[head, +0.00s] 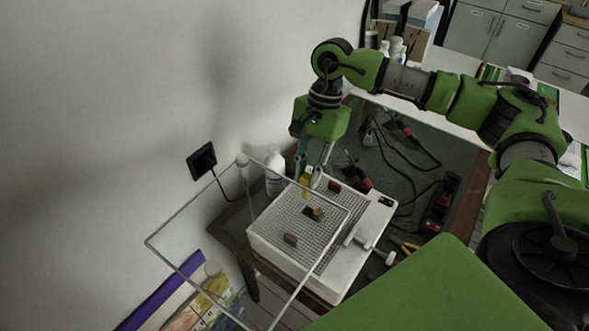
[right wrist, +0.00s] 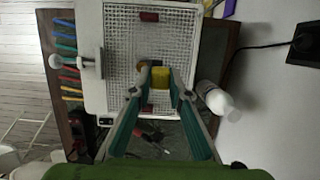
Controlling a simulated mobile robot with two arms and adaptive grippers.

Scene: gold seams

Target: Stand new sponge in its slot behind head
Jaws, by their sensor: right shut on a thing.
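The yellow sponge (head: 306,180) is held between the fingertips of my right gripper (head: 309,170), above the back part of the grinder's grid. The right wrist view shows the sponge (right wrist: 160,78) between the two fingers (right wrist: 158,82), close to the small head (right wrist: 150,63). In the head view the brassy and dark head (head: 318,213) stands near the middle of the white grinder (head: 352,255). The slot is hidden or too small to make out. I cannot tell whether the sponge touches the grid. My left gripper is not in view.
A white bottle (head: 274,173) stands close beside the grinder's back left. Dark red blocks (head: 290,239) lie on the grid. A thin grey frame (head: 193,202) crosses in front of the grinder. Cables and tools lie on the dark table behind; a black socket (head: 202,160) is on the wall.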

